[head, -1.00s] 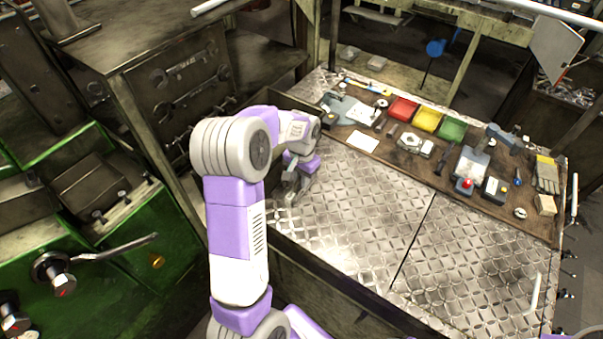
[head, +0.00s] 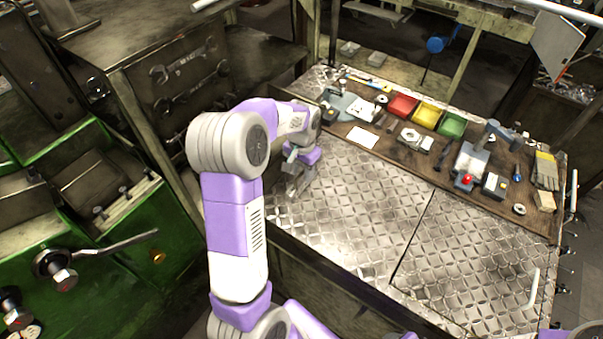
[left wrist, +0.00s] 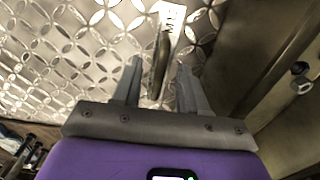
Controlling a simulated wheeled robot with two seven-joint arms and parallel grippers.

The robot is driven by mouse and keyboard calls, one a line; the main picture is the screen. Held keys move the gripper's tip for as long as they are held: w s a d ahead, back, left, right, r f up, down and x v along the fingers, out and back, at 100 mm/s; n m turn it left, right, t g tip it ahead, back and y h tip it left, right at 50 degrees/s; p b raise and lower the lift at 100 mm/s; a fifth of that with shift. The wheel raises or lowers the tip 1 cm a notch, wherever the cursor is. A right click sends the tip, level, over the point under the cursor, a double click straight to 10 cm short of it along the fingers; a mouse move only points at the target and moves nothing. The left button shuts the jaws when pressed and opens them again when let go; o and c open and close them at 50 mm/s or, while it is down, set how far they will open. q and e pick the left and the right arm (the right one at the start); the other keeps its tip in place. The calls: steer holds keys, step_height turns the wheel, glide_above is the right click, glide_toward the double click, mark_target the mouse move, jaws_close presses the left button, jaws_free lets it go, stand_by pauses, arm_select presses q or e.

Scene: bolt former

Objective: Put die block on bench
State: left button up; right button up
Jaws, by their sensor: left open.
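My left gripper (head: 293,186) is low over the left end of the diamond-plate bench top (head: 370,225). The left wrist view shows its two fingers (left wrist: 160,85) apart. A narrow metal piece with a pale face marked with dark characters, seemingly the die block (left wrist: 172,22), stands at the diamond plate (left wrist: 70,50), in line with the gap between the fingers. Its near end reaches toward or between the fingertips; I cannot tell whether they touch it. In the head view the gripper largely hides it. My right gripper is out of view.
A brown mat along the bench's back holds red (head: 402,106), yellow (head: 427,117) and green (head: 452,125) bins, tools and gloves (head: 546,171). A green machine (head: 110,240) with a protruding handle stands at left. The bench's middle and right are clear.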

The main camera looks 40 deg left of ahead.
arm_select(q)
step_height(320, 180, up, 10)
steer(key=p, duration=0.1)
steer(key=shift+r, duration=0.2)
steer(key=shift+d, duration=0.1)
stand_by(0.3)
